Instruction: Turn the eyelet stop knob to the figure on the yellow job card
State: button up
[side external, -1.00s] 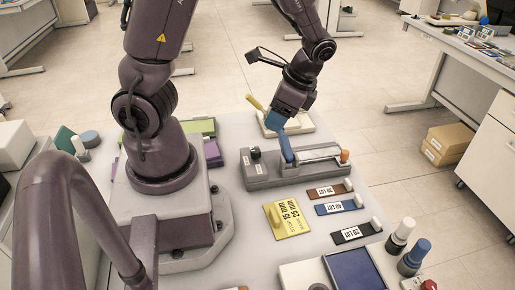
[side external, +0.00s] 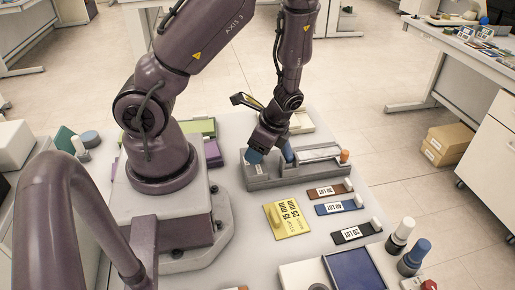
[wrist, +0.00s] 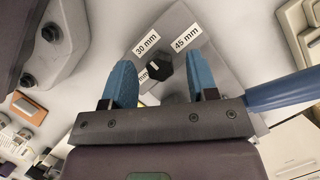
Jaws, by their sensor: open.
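The black faceted stop knob (wrist: 165,68) sits on a grey plate in the wrist view, between and just beyond my open blue fingertips. White labels "30 mm" (wrist: 147,43) and "45 mm" (wrist: 187,38) lie around it. A third label is partly hidden, with only "mm" showing. In the side view my gripper (side external: 257,158) is over the left end of the grey fixture (side external: 270,182) and hides the knob.
A blue handle (wrist: 285,92) stands close to the right of my gripper. Brown (side external: 330,192), blue (side external: 339,208) and black (side external: 357,233) labelled strips lie right of the card. Upright white (side external: 400,236) and blue (side external: 413,258) pegs stand near the front right.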

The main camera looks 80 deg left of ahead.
jog(key=shift+f, duration=0.2)
jog(key=c, duration=0.9)
